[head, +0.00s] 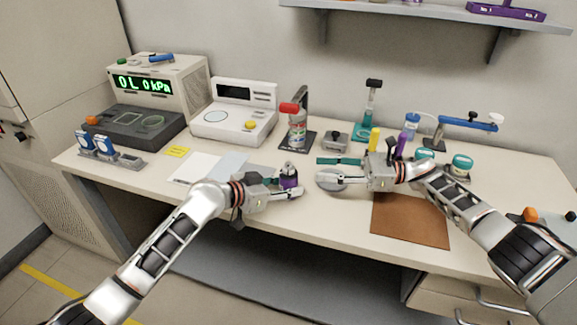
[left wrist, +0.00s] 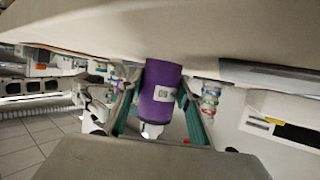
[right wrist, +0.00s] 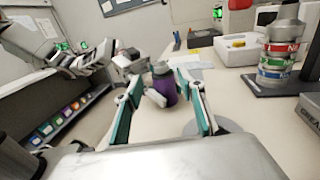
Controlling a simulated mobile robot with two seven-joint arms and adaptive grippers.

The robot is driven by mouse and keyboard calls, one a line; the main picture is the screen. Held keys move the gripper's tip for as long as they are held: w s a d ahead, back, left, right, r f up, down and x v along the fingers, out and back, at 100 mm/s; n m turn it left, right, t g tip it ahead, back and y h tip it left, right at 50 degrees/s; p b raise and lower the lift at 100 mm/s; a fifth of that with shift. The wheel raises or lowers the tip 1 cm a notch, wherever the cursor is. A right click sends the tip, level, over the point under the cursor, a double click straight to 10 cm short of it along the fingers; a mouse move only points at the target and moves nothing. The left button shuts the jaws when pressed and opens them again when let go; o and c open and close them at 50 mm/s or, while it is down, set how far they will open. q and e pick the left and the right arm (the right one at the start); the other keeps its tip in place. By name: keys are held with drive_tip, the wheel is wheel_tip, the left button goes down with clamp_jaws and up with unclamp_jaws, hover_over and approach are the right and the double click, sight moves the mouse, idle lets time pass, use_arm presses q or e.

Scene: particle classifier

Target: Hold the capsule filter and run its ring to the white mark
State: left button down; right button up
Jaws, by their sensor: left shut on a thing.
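The capsule filter (head: 289,178) is a purple cylinder with a grey top, upright over the bench near its front edge. My left gripper (head: 294,186) is shut on its body, and the left wrist view shows the purple body (left wrist: 160,92) with a small white label between the fingers. My right gripper (head: 340,170) is open and empty, to the right of the filter and apart from it. In the right wrist view the filter (right wrist: 163,86) with its grey ring lies ahead between the open fingers (right wrist: 163,100). I cannot make out a white mark on it.
A round grey disc (head: 330,182) lies on the bench under my right gripper. A brown mat (head: 410,222) is at the front right. A red-topped bottle stand (head: 297,130), a white instrument (head: 234,124) and a pressure display unit (head: 155,85) stand behind. White sheets (head: 195,168) lie left.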

sight(293, 166)
drive_tip(key=a, duration=0.7)
drive_tip(key=w+a, duration=0.1)
drive_tip(key=a, duration=0.2)
drive_tip(key=shift+a, duration=0.15)
clamp_jaws()
